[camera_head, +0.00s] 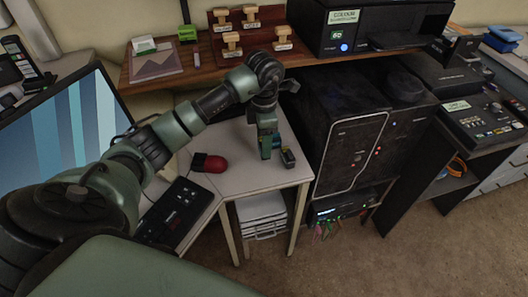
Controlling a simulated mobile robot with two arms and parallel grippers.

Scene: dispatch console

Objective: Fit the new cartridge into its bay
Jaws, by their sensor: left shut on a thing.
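My left gripper (267,146) points down at the right part of the small pale table. It is shut on a small dark block with a light label (288,158), which looks like the cartridge. The block shows at the right of the fingers, close to the tabletop; whether it touches the table I cannot tell. A black printer (372,25) with a "COLOUR" label, a green sign and a blue light stands on the wooden shelf at the top. I cannot make out a cartridge bay for certain. My right gripper is not in view.
A red and black mouse-like object (209,163) lies on the pale table (240,182). Stamps on a rack (248,38) stand on the shelf (190,68) behind the arm. A black cabinet (348,150) is close at the right. A monitor (65,130) is at the left.

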